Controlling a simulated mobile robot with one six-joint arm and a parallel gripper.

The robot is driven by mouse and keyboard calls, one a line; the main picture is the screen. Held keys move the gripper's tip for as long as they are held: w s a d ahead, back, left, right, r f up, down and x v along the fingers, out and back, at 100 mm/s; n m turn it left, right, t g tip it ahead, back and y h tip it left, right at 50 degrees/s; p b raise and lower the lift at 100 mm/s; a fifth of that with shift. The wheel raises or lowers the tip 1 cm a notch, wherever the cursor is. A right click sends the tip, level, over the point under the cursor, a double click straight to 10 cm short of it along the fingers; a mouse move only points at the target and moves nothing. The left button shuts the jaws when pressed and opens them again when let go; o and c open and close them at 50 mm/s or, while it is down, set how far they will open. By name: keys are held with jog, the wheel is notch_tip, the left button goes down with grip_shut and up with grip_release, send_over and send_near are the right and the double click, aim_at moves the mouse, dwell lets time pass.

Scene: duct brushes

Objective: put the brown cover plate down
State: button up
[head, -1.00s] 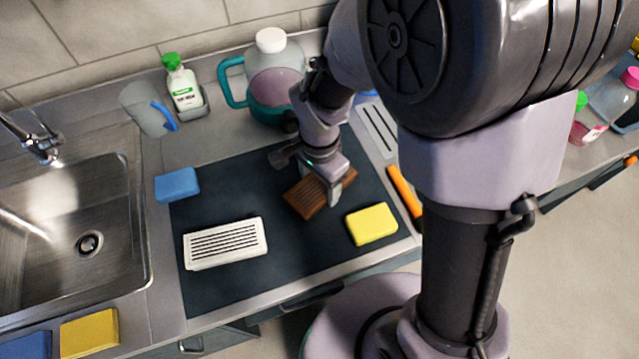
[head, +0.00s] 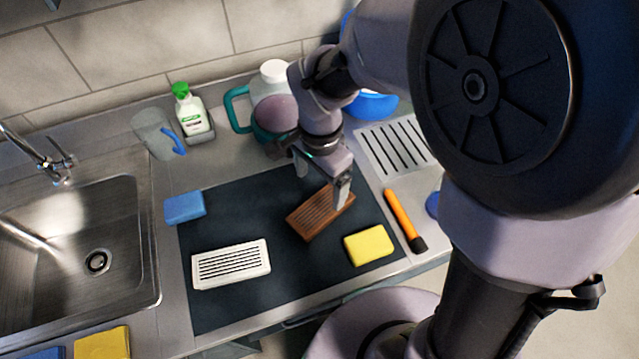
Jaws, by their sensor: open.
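The brown slatted cover plate (head: 316,215) lies on the dark mat (head: 235,310), turned at a slant. My gripper (head: 322,182) is over the plate's far right part, with its fingers spread. One finger comes down at the plate's right end and the other is beyond its far side. The jaws are open. Whether a finger still touches the plate I cannot tell.
An orange-handled brush (head: 403,217) and a metal grille (head: 393,146) are to the right. A jug (head: 274,108) stands behind; the sink (head: 70,245) is left.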

jog(key=s+d+r+n+t+y, duration=0.1)
jog(key=s+d+r+n+t, duration=0.2)
jog(key=s+r, duration=0.2)
jog(key=s+d+r+n+t+y, duration=0.1)
jog(key=s+d+r+n+t, duration=0.1)
jog(key=s+r, duration=0.4)
notch_tip(320, 180, up, 4)
jog(key=shift+s+d+f+n+t, duration=0.2)
jog(key=shift+d+n+t, duration=0.2)
jog(key=shift+d, duration=0.45)
dwell(0.5)
